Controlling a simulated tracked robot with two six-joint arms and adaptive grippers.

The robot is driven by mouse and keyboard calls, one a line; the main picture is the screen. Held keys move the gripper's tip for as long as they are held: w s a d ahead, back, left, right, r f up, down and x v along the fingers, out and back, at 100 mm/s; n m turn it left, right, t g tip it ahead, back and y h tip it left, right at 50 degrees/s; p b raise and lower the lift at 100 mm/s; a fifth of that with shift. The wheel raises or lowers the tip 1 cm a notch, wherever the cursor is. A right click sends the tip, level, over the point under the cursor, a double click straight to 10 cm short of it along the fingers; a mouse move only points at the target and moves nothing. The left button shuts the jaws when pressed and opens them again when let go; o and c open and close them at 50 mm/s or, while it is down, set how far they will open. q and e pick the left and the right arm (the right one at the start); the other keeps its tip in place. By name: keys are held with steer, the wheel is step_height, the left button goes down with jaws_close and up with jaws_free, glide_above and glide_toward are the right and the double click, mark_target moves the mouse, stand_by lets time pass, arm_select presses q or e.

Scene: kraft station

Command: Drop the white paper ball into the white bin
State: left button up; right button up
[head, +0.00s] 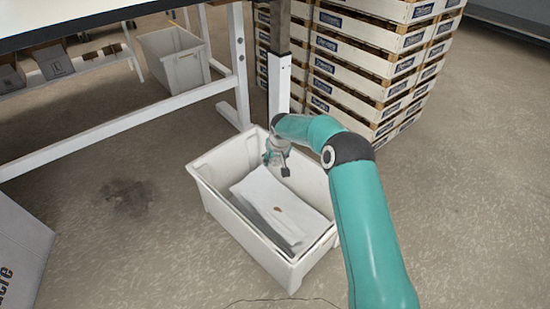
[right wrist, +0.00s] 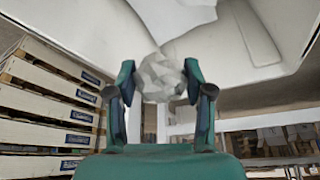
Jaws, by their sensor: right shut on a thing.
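The white bin (head: 222,209) stands on the floor in the middle of the head view. A white sheet-like piece (head: 265,199) with a small brown mark lies inside it. My right gripper (head: 276,162) is over the far part of the bin, pointing down. In the right wrist view it is shut on the crumpled white paper ball (right wrist: 160,78), which sits between its two fingertips. The bin's pale inside (right wrist: 245,45) shows beyond the ball. In the head view the ball is hard to make out at the gripper. My left gripper is not in view.
A white table frame (head: 120,125) stands behind and left of the bin. Stacked crates on pallets (head: 365,60) stand behind right. Another pale bin (head: 180,68) is under the table. A box (head: 20,250) is at the left edge.

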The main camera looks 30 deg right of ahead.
steer(key=shift+f+b, duration=0.6)
steer(key=shift+f, duration=0.85)
steer(key=o, duration=0.8)
steer(key=shift+o, duration=0.2)
steer(key=shift+r, duration=0.1)
steer(key=v, duration=1.1)
steer(key=shift+s+r, duration=0.25)
steer(key=shift+r, duration=0.1)
